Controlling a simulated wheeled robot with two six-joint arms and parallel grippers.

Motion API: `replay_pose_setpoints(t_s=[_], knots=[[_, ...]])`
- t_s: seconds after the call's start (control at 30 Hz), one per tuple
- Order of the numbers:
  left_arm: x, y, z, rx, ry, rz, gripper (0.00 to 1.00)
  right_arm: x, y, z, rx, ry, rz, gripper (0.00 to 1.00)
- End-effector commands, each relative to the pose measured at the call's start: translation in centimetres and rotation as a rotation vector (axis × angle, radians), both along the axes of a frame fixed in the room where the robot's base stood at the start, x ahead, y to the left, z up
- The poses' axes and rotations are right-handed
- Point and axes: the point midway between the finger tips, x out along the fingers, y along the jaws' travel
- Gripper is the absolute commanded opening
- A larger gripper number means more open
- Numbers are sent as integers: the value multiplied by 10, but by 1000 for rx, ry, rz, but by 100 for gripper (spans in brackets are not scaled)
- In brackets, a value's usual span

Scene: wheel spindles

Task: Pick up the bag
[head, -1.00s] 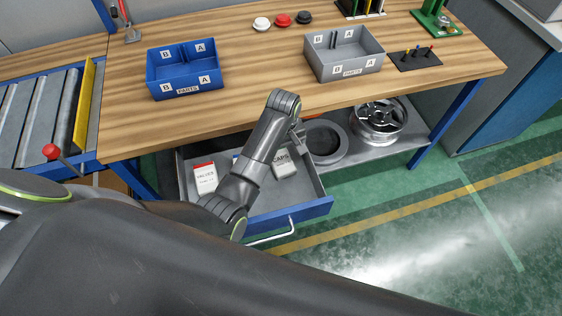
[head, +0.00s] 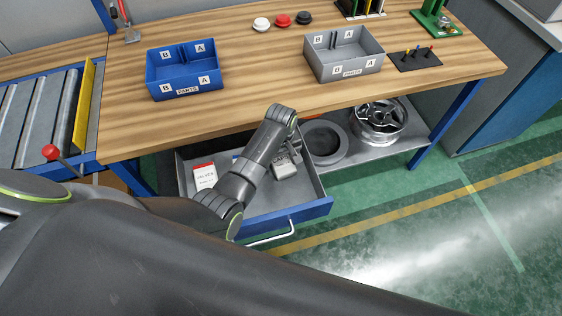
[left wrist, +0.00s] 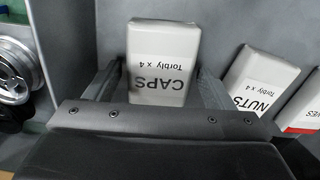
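A white bag marked CAPS (left wrist: 160,62) lies in the drawer, and its lower part shows in the head view (head: 284,170). My left gripper (left wrist: 155,80) is open, one finger on each side of this bag. A small gap seems to show between bag and fingers; I cannot tell whether either touches. In the head view the left gripper (head: 288,157) hangs over the bag, partly hidden by its own wrist. A white NUTS bag (left wrist: 262,82) lies beside it, and a white and red VALVES bag (head: 204,177) lies further left in the head view. My right gripper is not in view.
The open grey drawer with blue front (head: 290,217) juts out under the wooden bench (head: 250,110). A metal wheel (head: 380,122) and a grey ring (head: 326,142) sit on the lower shelf to the right. Blue (head: 184,78) and grey (head: 343,55) parts bins stand on the bench.

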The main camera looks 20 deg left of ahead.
Motion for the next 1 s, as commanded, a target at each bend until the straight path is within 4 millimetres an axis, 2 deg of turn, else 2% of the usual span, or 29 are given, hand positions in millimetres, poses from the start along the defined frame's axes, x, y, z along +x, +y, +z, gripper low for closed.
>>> replay_pose_setpoints(t_s=[0.03, 0.2, 0.3, 0.5, 0.63, 1.0], knots=[[0, 0, 0, 0, 0, 0, 69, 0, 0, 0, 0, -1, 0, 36], [0, 0, 0, 0, 0, 0, 47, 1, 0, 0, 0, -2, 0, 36], [0, 0, 0, 1, -1, 0, 38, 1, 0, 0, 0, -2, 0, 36], [0, 0, 1, 0, -1, 0, 37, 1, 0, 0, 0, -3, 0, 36], [1, 0, 10, 0, -3, 0, 37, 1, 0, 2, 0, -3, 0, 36], [1, 0, 75, 0, -6, 0, 37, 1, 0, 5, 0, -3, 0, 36]])
